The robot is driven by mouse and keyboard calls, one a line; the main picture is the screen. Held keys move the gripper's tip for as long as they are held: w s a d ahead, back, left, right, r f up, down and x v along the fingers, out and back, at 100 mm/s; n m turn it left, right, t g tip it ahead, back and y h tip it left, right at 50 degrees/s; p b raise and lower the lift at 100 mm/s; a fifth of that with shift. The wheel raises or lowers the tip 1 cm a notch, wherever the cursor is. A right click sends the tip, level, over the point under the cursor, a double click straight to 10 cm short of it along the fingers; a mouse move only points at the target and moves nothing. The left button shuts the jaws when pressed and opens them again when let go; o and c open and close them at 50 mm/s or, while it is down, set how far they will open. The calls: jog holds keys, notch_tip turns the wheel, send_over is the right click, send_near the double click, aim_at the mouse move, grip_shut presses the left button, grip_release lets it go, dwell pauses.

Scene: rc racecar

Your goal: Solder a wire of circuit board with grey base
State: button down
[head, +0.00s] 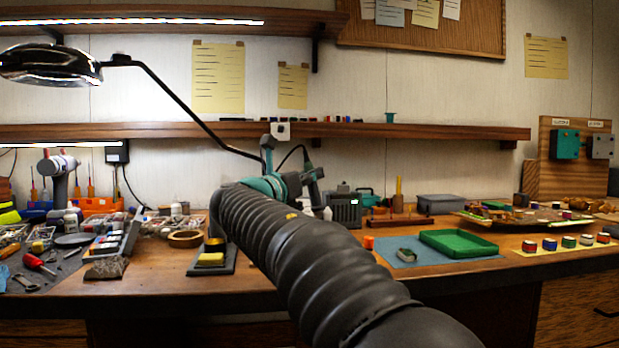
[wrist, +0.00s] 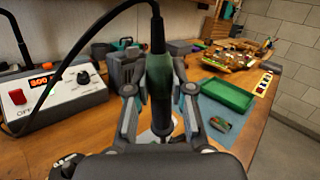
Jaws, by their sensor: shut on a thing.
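My gripper (wrist: 160,92) is shut on a soldering iron (wrist: 158,66) with a green and black handle, seen in the wrist view. The iron's black cable loops up and left to the soldering station. Its tip is hidden behind my gripper. In the head view the iron (head: 312,176) shows beyond my arm, above the bench. A grey-based unit (head: 600,146) hangs on an upright wooden panel at the far right, beside a teal-based one (head: 565,144). Small paper labels above them are too small to read. My gripper is well left of both.
The soldering station (wrist: 60,92) with a lit red display stands left of my gripper. A green tray (wrist: 228,96) and a small part (wrist: 220,124) lie on a blue mat (head: 377,249). A lamp (head: 50,64) overhangs the left. Tools and parts clutter the left bench.

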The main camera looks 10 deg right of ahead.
aim_at(309, 161)
jog(key=shift+r, duration=2.9)
